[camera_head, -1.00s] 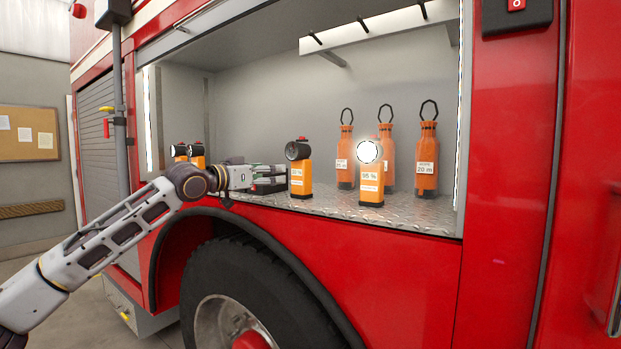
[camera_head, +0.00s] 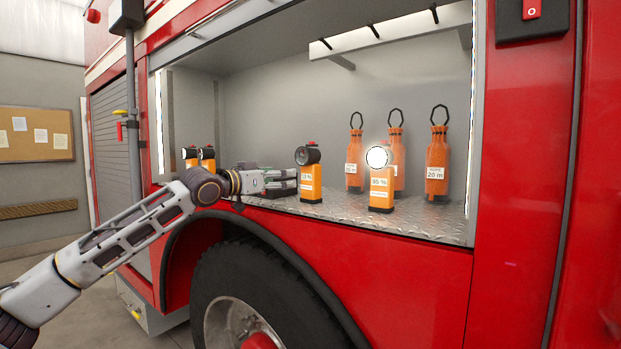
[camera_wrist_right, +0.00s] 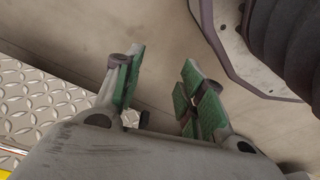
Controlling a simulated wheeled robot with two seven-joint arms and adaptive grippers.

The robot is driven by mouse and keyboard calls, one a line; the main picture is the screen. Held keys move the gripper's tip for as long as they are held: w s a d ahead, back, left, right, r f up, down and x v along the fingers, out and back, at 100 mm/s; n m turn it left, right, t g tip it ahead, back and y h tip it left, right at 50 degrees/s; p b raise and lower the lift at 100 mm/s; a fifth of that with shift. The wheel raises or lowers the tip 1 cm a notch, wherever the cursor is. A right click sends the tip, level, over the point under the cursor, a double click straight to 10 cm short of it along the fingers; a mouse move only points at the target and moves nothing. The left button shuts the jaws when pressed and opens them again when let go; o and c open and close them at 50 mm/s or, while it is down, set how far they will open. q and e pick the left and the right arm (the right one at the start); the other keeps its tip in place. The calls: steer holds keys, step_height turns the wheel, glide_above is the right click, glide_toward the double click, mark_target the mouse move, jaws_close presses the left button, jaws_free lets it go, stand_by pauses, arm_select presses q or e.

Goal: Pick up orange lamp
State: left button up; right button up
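An unlit orange lamp (camera_head: 311,184) with a black head stands upright on the compartment floor in the head view. A lit orange lamp (camera_head: 381,195) stands to its right. Two more orange lamps (camera_head: 191,156) (camera_head: 208,158) show farther left, partly hidden behind my arm. My left gripper (camera_head: 296,181) lies sideways just left of the unlit lamp, fingers apart, tips close to its left edge; I cannot tell whether they touch. My right gripper (camera_wrist_right: 162,60) is open and empty in the right wrist view, with bare ground below it.
Several orange rope bottles (camera_head: 437,168) with black loops stand behind and right of the lamps. The diamond-plate floor (camera_head: 430,220) is bare at the front right. The red truck side and a wheel (camera_head: 265,300) lie below. A shelf rail (camera_head: 390,33) hangs above.

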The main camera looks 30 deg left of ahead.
mark_target(305, 175)
steer(key=shift+s+d+f+p, duration=2.3)
steer(key=shift+s+d+f, duration=0.8)
steer(key=shift+f, duration=1.25)
arm_select(q)
steer(key=shift+w+p, duration=0.95)
steer(key=shift+w, duration=0.4)
steer(key=shift+w+p, duration=0.35)
steer(key=shift+p, duration=0.55)
steer(key=shift+w+d+r+p, duration=0.1)
steer(key=shift+w+d+p, duration=0.5)
steer(key=shift+p, duration=0.7)
steer(key=shift+w, duration=0.15)
steer(key=shift+w+a, duration=0.1)
steer(key=shift+w, duration=0.1)
steer(key=shift+w+p, duration=0.15)
steer(key=shift+p, duration=0.15)
steer(key=shift+w, duration=0.35)
steer(key=shift+w+p, duration=0.4)
steer(key=shift+w+d, duration=0.15)
steer(key=shift+d, duration=0.1)
steer(key=shift+w, duration=0.15)
arm_select(e)
steer(key=s+d+r+h, duration=0.1)
steer(key=s+d, duration=0.3)
steer(key=s, duration=0.9)
steer(key=shift+s+d+r+g, duration=0.2)
steer(key=shift+s+g, duration=0.15)
steer(key=shift+g, duration=0.05)
